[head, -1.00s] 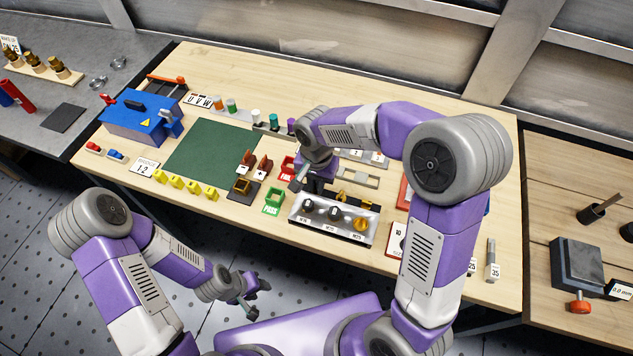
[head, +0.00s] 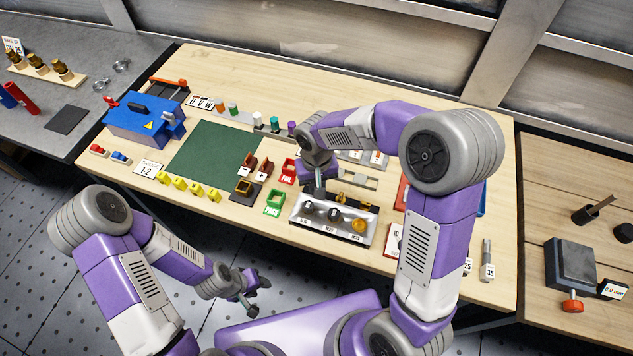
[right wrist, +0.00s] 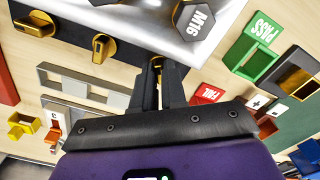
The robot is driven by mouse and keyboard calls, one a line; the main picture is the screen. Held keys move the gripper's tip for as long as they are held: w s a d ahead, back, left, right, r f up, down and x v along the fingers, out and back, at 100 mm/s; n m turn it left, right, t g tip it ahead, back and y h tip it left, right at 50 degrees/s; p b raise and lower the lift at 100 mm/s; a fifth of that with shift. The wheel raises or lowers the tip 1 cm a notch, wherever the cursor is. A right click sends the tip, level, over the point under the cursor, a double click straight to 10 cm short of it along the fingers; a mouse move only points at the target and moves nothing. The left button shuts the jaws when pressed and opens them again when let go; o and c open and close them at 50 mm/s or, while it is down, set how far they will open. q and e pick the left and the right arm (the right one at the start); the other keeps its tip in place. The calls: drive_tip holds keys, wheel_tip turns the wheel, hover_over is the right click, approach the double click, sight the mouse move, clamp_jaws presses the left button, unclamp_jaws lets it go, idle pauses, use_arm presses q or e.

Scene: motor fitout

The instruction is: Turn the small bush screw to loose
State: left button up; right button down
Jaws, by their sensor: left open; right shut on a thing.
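A silver block (head: 335,232) with a row of hex-headed pieces stands near the front edge of the wooden bench; M16 is legible in the right wrist view. Brass screws with flat grips line its back edge. My right gripper (right wrist: 158,72) points down at the M16 end, shut on the smallest brass screw (right wrist: 157,61), which is mostly hidden between the fingers. A middle brass screw (right wrist: 103,47) and a larger one (right wrist: 36,22) stand free beside it. My left gripper (head: 258,296) is open and empty, low in front of the bench.
A green PASS bin (head: 274,203) and a red FAIL bin (head: 288,171) stand left of the block. A grey slotted bar (right wrist: 85,88) lies behind it. A green mat (head: 213,148) and a blue box (head: 145,125) are further left.

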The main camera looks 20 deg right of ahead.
drive_tip(key=n+p, duration=0.1)
drive_tip(key=n, duration=0.4)
drive_tip(key=shift+r+n+p, duration=0.1)
drive_tip(key=shift+n+p, duration=0.2)
drive_tip(key=shift+p, duration=0.1)
drive_tip(key=n+p, duration=0.2)
drive_tip(key=n, duration=0.3)
drive_tip(key=shift+n, duration=0.4)
drive_tip(key=c, duration=1.2)
unclamp_jaws()
wheel_tip(320, 180, up, 8)
drive_tip(key=shift+f+p, duration=0.25)
drive_tip(key=shift+p, duration=0.55)
